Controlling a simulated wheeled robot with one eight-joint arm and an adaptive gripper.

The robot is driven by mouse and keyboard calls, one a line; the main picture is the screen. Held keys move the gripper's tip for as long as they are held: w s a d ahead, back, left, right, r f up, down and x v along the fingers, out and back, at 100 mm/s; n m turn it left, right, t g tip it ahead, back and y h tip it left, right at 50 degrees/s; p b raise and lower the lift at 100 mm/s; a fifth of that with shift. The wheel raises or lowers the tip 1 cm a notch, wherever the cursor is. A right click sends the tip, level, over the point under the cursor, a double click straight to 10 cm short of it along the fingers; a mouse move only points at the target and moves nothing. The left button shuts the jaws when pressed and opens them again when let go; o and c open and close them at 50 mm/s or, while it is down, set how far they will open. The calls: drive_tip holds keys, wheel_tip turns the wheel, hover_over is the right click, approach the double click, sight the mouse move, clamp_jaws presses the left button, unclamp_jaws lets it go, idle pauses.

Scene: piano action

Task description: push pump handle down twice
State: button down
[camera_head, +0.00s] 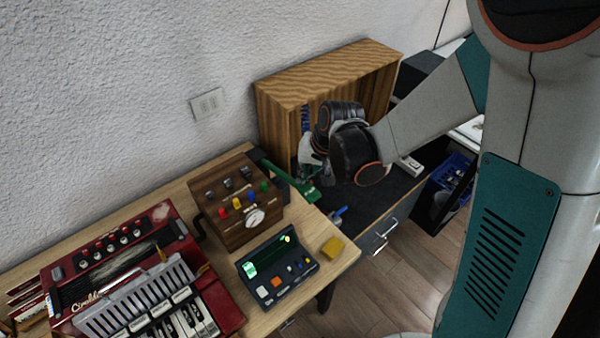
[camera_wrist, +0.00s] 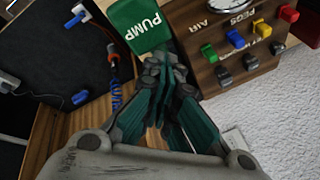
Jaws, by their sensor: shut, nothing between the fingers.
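The pump handle (camera_head: 288,182) is a green bar. It runs from the right side of the wooden control box (camera_head: 240,215) toward the front right, where it ends in a wider pad. The pad, marked PUMP (camera_wrist: 138,22), fills the top middle of the wrist view. My gripper (camera_head: 312,168) hangs close to the handle in the head view, partly hidden by my wrist. In the wrist view my gripper (camera_wrist: 166,68) is shut and empty, its fingertips overlapping the lower edge of the pad in the picture. I cannot tell whether they touch it.
A wooden open case (camera_head: 330,78) stands behind my gripper. Levers, coloured knobs and a gauge (camera_head: 254,217) sit on the control box. A dark bench top adjoins at right.

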drive_tip(key=shift+s+d+f+b, duration=0.1)
drive_tip(key=shift+s+f+b, duration=0.1)
drive_tip(key=shift+f+b, duration=0.25)
drive_tip(key=shift+s+d+f+b, duration=0.1)
drive_tip(key=shift+s+f+b, duration=0.05)
drive_tip(key=shift+f+b, duration=0.2)
idle(0.9)
idle(0.5)
wheel_tip(320, 180, up, 6)
drive_tip(key=w+a+p, duration=0.1)
drive_tip(key=w+p, duration=0.1)
drive_tip(key=p, duration=0.2)
drive_tip(key=shift+w+a, duration=0.2)
drive_tip(key=shift+a, duration=0.1)
idle(0.5)
drive_tip(key=shift+r, duration=0.15)
drive_tip(key=r+p, duration=0.1)
drive_tip(key=w+r+p, duration=0.1)
drive_tip(key=r, duration=0.1)
drive_tip(key=a+r+p, duration=0.1)
drive_tip(key=shift+w+a+r, duration=0.1)
drive_tip(key=shift+w+r, duration=0.15)
drive_tip(key=shift+w, duration=0.1)
idle(0.8)
